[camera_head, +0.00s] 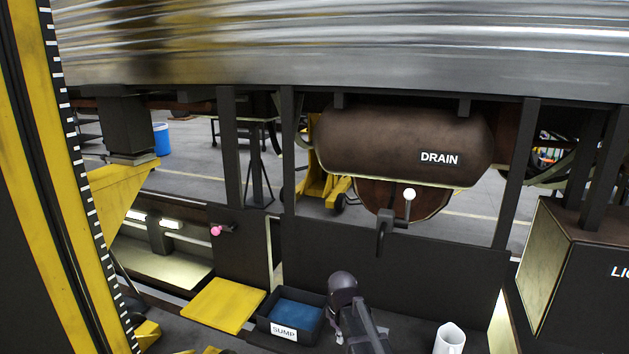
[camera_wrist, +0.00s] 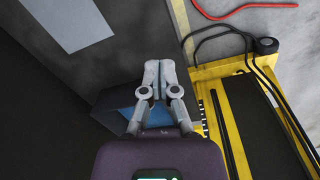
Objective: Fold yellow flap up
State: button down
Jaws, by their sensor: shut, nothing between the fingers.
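The yellow flap (camera_head: 222,305) lies roughly flat, low down, just left of the black SUMP bin (camera_head: 269,326). I cannot make the flap out with certainty in the wrist view. My arm comes in from the bottom of the head view, to the right of the bin, and its fingers are hard to see there. In the wrist view my gripper (camera_wrist: 158,66) is shut with its fingertips together and empty. A dark bin with a blue inside (camera_wrist: 118,104) shows below and to the left of it. My gripper is apart from the flap.
A brown DRAIN tank (camera_head: 400,148) hangs under the railcar, with a white-knobbed lever (camera_head: 409,195) below it. A pink-tipped handle (camera_head: 216,231) sticks out above the flap. A white container (camera_head: 449,339) stands at the bottom right. A red hose (camera_wrist: 245,10) lies on the floor.

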jog(key=s+d+f+m+b, duration=0.3)
jog(key=s+d+f+m, duration=0.1)
jog(key=s+m, duration=0.1)
jog(key=s+d+f+m+b, duration=0.3)
jog(key=s+d+m, duration=0.2)
jog(key=s, duration=0.3)
jog(key=shift+s+d+f, duration=0.3)
jog(key=shift+f, duration=0.05)
jog(key=c, duration=0.6)
grip_release()
jog(key=shift+c, duration=0.2)
